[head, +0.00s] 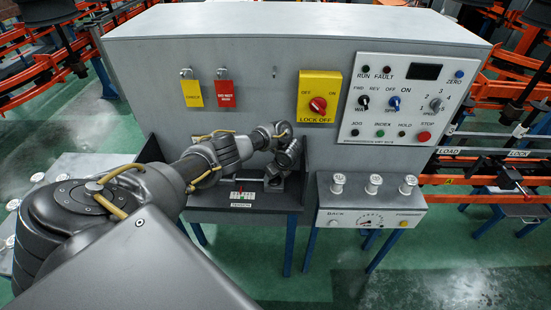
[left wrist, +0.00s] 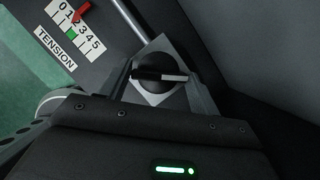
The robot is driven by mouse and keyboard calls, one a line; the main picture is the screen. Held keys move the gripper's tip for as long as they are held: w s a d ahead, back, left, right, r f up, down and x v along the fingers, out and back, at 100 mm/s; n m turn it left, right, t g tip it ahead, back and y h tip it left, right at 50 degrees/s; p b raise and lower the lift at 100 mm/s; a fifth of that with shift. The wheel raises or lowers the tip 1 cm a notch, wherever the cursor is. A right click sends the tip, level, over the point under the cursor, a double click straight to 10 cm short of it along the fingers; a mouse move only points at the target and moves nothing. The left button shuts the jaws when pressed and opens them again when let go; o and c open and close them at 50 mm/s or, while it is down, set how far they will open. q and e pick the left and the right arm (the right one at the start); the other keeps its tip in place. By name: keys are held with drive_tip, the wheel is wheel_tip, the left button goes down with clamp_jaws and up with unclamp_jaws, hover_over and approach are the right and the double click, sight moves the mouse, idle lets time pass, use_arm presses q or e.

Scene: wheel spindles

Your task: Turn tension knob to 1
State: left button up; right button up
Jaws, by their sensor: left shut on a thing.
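The tension knob (left wrist: 158,71) is dark and round with a black-and-white bar across it, on a grey square block. My left gripper (left wrist: 160,85) is shut on it in the left wrist view. A white 0-to-5 scale (left wrist: 92,47) lies at the upper left, above the TENSION label (left wrist: 56,47). A red pointer (left wrist: 82,11) reaches the scale near 2; its exact reading is unclear. A green mark shows on the scale. In the head view, my left gripper (head: 287,153) is at the tension unit (head: 273,183), and the knob is hidden. My right gripper is out of view.
The grey machine (head: 240,100) stands behind my arm. A switch panel (head: 408,95) and a yellow lock-off switch (head: 319,97) are on its face. A box with several white knobs (head: 370,205) is right of the tension unit. Orange racks (head: 490,170) stand beyond.

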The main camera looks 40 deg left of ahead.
use_arm(q)
drive_tip(key=n+g, duration=0.1)
drive_tip(key=n, duration=0.1)
drive_tip(key=shift+w+n, duration=0.2)
drive_tip(key=shift+n, duration=0.2)
drive_tip(key=shift+d+n+g+b, duration=0.1)
drive_tip(key=shift+n+g+b, duration=0.3)
drive_tip(key=shift+n+b, duration=0.4)
drive_tip(key=n+b, duration=0.1)
drive_tip(key=n, duration=0.1)
drive_tip(key=n+g+b, duration=0.1)
drive_tip(key=n+b, duration=0.1)
drive_tip(key=shift+w+f+h, duration=0.15)
drive_tip(key=shift+h, duration=0.15)
drive_tip(key=shift+n+g+h+b, duration=0.3)
drive_tip(key=shift+n+g+b, duration=0.3)
drive_tip(key=shift+n+b, duration=0.5)
drive_tip(key=shift+w+a+r+n+g+h+b, duration=0.1)
drive_tip(key=shift+n+h+b, duration=0.1)
drive_tip(key=shift+n, duration=0.35)
drive_tip(key=shift+s+a+r+n+g+h+b, duration=0.1)
drive_tip(key=shift+n+b, duration=0.1)
drive_tip(key=shift+n, duration=0.4)
drive_tip(key=shift+w+r+n+g+h+b, duration=0.1)
drive_tip(key=shift+n+b, duration=0.1)
drive_tip(key=shift+n, duration=0.35)
drive_tip(key=o, duration=0.9)
drive_tip(key=shift+o, duration=0.3)
drive_tip(key=shift+f, duration=0.1)
